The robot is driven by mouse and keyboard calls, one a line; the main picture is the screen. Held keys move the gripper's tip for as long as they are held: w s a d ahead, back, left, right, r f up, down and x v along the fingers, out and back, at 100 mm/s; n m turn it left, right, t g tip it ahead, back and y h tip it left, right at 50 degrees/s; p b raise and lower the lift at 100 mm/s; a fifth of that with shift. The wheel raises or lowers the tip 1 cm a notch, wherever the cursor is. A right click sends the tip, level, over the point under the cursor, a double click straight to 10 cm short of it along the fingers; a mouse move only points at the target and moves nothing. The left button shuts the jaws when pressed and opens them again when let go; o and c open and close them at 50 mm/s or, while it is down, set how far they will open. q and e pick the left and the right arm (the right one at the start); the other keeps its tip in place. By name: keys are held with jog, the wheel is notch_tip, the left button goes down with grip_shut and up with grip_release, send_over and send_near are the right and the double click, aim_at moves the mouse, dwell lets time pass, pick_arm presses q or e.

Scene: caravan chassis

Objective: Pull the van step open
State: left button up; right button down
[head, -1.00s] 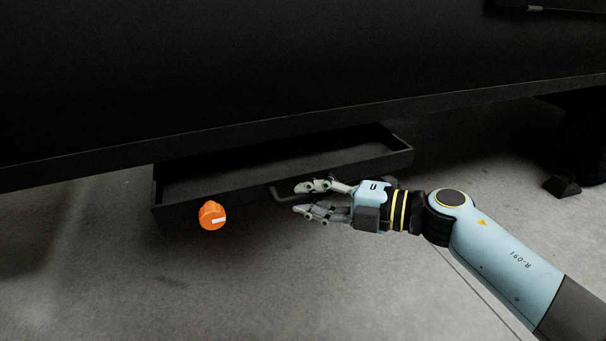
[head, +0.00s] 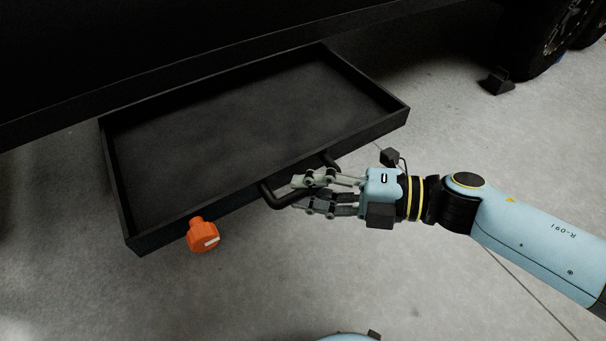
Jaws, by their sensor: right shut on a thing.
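The van step (head: 255,95) is a black, shallow tray with raised rims, pulled well out from under the dark van body (head: 120,50). A black bar handle (head: 275,199) sticks out from the middle of its front wall. My right gripper (head: 298,193) is shut on the handle, and its fingers hide part of the bar. An orange knob (head: 203,235) with a white mark sits on the front wall, left of the handle. My left gripper is not in view.
A wheel (head: 560,35) and a dark wedge-shaped chock (head: 497,82) stand on the floor at the upper right. The grey concrete floor (head: 420,290) in front of the step is mostly clear.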

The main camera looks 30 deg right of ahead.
jog(key=shift+w+r, duration=0.1)
jog(key=shift+r, duration=0.05)
jog(key=c, duration=1.3)
grip_release()
jog(key=v, duration=1.2)
